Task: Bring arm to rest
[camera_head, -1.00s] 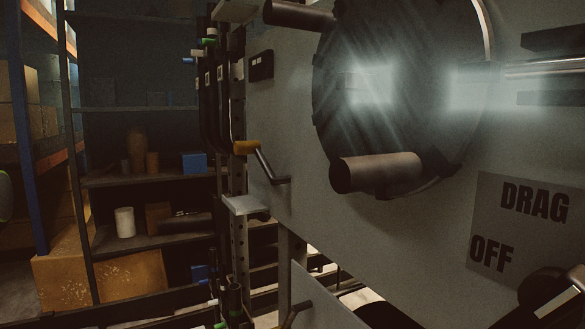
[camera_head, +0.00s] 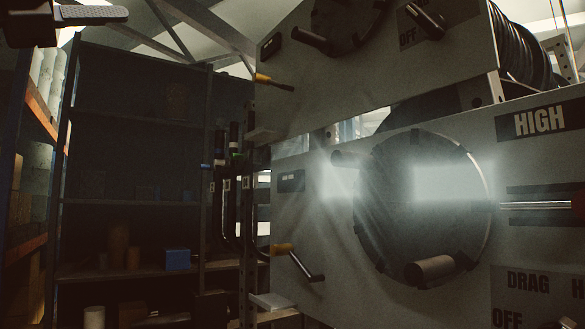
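Part of my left gripper (camera_head: 88,14) shows at the top left corner, a dark body with one flat grey textured finger. The rest of it is cut off by the frame edge, so its opening cannot be judged. It is apart from the machine, in front of the shelves. My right gripper is not in view. The grey crimper machine (camera_head: 330,235) fills the right side. It has a large dark round reel (camera_head: 425,210) with a shiny glare and cylindrical handles.
A dark shelf rack (camera_head: 135,190) stands at the left, with a blue box (camera_head: 177,259) and a white cylinder (camera_head: 94,317). A second machine panel (camera_head: 385,75) sits above. Several dark hoses (camera_head: 228,190) hang between rack and machine. Labels read HIGH (camera_head: 538,121) and DRAG (camera_head: 528,281).

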